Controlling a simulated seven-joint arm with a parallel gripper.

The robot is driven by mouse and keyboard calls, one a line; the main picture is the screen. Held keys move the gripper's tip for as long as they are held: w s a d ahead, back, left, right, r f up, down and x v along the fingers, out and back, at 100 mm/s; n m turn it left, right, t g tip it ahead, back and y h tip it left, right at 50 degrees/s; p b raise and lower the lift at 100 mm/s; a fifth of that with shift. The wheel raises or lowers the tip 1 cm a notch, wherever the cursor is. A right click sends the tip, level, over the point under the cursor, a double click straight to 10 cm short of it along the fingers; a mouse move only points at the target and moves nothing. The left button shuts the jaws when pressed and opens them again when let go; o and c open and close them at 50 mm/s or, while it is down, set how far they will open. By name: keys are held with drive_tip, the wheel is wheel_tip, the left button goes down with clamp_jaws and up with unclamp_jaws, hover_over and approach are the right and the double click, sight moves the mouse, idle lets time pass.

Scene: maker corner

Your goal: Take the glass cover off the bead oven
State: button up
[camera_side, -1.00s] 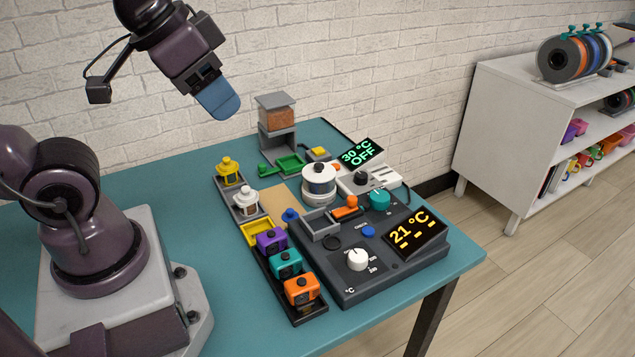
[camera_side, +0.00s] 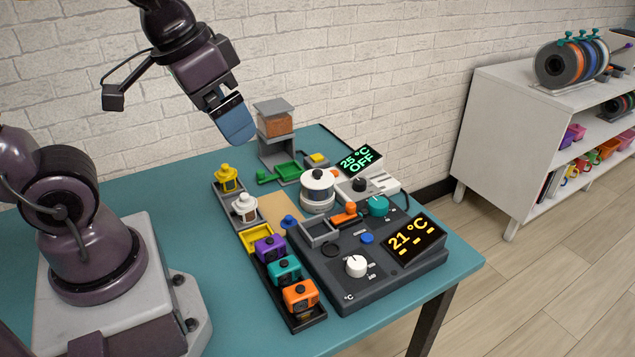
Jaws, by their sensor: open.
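The bead oven appears to be the round white pot (camera_side: 318,203) behind the dark control console. Its cover (camera_side: 319,180) is on top, with a small black knob at its centre. I cannot tell how clear the cover is. My gripper (camera_side: 237,125) is in the air to the upper left of the pot, apart from it and above the yellow-topped jar. Its blue fingers point down and overlap in this view. It is open and nothing shows between the fingers. A display (camera_side: 359,160) behind the pot reads 25 °C OFF.
The dark console (camera_side: 375,260) has a display reading 21 °C. Small lidded jars (camera_side: 227,179) and a row of coloured lidded boxes (camera_side: 285,270) stand left of it. A grey bead hopper (camera_side: 276,130) stands behind. The teal table (camera_side: 180,210) is clear at left.

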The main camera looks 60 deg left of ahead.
drive_tip(key=w+a+f+n+g, duration=0.45)
drive_tip(key=w+a+f, duration=0.25)
drive_tip(key=w, duration=0.4)
drive_tip(key=n, duration=0.9)
hover_over(317, 183)
drive_tip(key=s+a, duration=0.1)
drive_tip(key=s, duration=0.1)
wheel_tip(317, 183, down, 10)
drive_tip(key=w+n, duration=0.1)
drive_tip(key=w+a+n, duration=0.1)
drive_tip(key=shift+w+r+n, duration=0.3)
drive_tip(key=shift+w+n, duration=0.05)
drive_tip(key=shift+n, duration=0.4)
drive_tip(key=shift+f, duration=0.15)
wheel_tip(317, 183, down, 7)
drive_tip(key=shift+r, duration=0.15)
drive_tip(key=shift+w+d+f, duration=0.1)
drive_tip(key=shift+w+f, duration=0.05)
drive_tip(key=shift+f, duration=2.8)
drive_tip(key=shift+c, duration=0.5)
